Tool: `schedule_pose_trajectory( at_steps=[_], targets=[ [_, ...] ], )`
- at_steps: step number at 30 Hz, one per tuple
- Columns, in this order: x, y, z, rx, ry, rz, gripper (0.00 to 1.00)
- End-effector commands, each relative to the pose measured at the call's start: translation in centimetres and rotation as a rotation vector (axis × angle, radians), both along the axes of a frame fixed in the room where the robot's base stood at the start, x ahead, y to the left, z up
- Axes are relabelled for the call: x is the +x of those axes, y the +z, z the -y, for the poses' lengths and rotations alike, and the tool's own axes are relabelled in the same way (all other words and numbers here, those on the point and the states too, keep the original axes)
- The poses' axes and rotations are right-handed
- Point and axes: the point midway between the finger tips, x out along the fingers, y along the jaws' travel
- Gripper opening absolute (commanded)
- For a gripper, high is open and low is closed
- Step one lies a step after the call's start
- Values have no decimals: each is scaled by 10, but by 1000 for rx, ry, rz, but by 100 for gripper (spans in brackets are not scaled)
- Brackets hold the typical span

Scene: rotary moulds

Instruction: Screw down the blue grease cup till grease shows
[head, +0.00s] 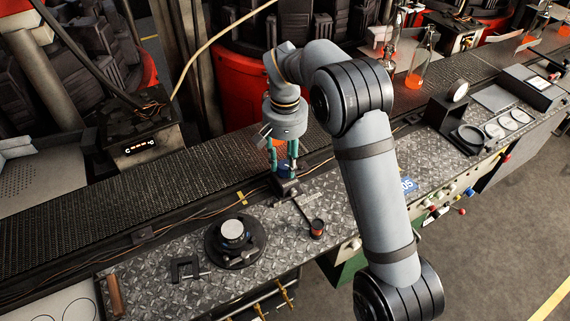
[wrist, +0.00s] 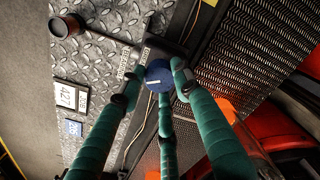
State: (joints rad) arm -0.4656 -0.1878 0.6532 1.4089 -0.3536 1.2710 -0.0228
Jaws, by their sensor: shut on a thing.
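The blue grease cup (head: 284,167) sits on a dark block (head: 287,187) at the back edge of the diamond-plate bench, just in front of the conveyor. My gripper (head: 284,172) reaches down over it from above with teal fingers. In the wrist view, the blue cup (wrist: 158,72) shows from its top, with a short white mark on it. My gripper (wrist: 157,84) is shut around it, its three fingers spread about the rim. No grease can be made out in either view; the cup's lower part is hidden by the fingers.
A rod with a dark, red-topped end (head: 317,228) lies to the right of the block. A round black fixture with a silver disc (head: 233,231) and a dark clamp (head: 186,268) are to the left. The mesh conveyor (head: 150,195) runs behind. Orange bottles (head: 420,65) stand far back.

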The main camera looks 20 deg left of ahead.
Motion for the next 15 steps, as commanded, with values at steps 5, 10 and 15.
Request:
schedule_pose_trajectory(
  at_steps=[5,10,15],
  targets=[
    [0,-2,-1,1,-168,1,6],
    [0,-2,-1,1,-329,1,6],
    [0,-2,-1,1,-491,1,6]
  ],
)
